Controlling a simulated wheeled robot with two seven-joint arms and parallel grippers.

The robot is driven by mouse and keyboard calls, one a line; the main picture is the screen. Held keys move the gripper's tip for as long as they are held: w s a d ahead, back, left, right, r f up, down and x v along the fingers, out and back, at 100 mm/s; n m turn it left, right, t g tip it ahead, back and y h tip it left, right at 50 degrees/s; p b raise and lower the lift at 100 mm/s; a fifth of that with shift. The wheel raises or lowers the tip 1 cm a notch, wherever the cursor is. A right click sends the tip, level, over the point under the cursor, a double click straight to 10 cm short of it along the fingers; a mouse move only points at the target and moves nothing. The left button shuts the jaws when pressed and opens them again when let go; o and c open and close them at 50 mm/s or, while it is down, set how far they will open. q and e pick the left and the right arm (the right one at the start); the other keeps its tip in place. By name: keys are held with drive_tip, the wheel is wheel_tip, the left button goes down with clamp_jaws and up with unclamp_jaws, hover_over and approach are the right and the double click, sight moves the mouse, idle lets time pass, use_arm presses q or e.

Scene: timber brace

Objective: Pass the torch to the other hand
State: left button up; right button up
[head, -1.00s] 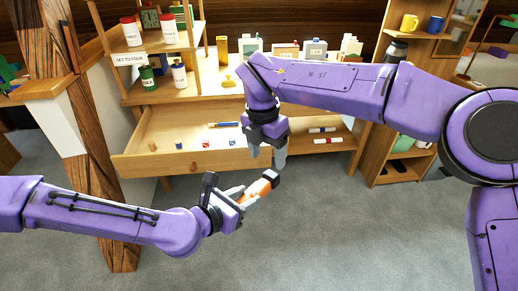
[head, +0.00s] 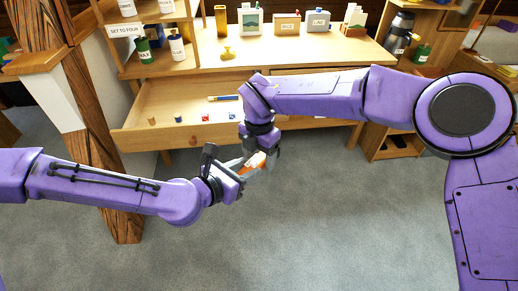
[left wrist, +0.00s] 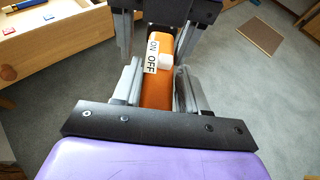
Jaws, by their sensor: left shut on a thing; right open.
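The orange torch (head: 252,162) is held in my left gripper (head: 238,172), in front of the open drawer and above the floor. In the left wrist view the torch (left wrist: 158,90) lies between my left gripper's fingers, with an "ON OFF" label and a white switch on its side. My right gripper (head: 260,155) is open and comes down over the torch's far end, with its fingers around or beside it; contact cannot be told. In the left wrist view my right gripper (left wrist: 160,30) hides the torch's far end.
An open wooden drawer (head: 140,138) behind the grippers holds a blue item, small dice-like pieces and corks. The desk top (head: 290,58) carries boxes and a yellow stamp-like object. A timber post (head: 110,190) stands at the left. The floor in front is clear.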

drive_tip(key=c, duration=1.1)
use_arm(q)
drive_tip(key=o, duration=1.2)
use_arm(e)
drive_tip(key=shift+c, duration=0.7)
